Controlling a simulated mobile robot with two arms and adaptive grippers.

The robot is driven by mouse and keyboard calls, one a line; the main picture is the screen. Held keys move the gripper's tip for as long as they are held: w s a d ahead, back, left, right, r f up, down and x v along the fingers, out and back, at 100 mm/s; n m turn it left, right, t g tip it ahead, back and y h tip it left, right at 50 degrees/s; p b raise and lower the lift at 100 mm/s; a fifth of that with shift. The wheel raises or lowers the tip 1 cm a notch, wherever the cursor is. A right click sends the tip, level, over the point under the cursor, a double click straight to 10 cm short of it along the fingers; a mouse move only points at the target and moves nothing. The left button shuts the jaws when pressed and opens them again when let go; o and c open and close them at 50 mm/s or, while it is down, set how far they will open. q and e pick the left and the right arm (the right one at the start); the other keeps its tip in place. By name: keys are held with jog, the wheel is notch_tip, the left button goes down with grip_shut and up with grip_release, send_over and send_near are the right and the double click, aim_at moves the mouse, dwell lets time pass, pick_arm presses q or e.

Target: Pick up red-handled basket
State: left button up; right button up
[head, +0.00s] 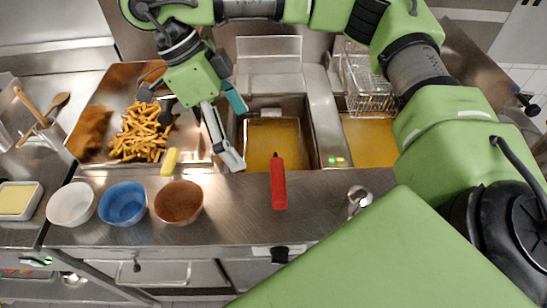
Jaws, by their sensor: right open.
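The red handle (278,184) of the red-handled basket points toward the front of the counter. Its basket (274,122) sits in the left fryer well, sunk in yellow oil, so its mesh is hard to make out. My right gripper (201,109) is open and above the counter, left of the basket and farther back than the red handle. It is apart from the handle. A pale grey bar beside its fingers is hard to identify. My left gripper is not in view.
A metal tray (100,85) with fries (140,132) lies left, with a yellow handle (171,161) at its front. White (71,204), blue (122,203) and brown (180,202) bowls stand in front. A wire basket (366,80) hangs over the right fryer (368,140).

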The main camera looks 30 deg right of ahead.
aim_at(274, 157)
jog(key=shift+p+x, duration=0.65)
jog(key=shift+x, duration=5.75)
jog(key=shift+d, duration=0.1)
jog(key=shift+r, duration=0.1)
jog(key=c, duration=1.7)
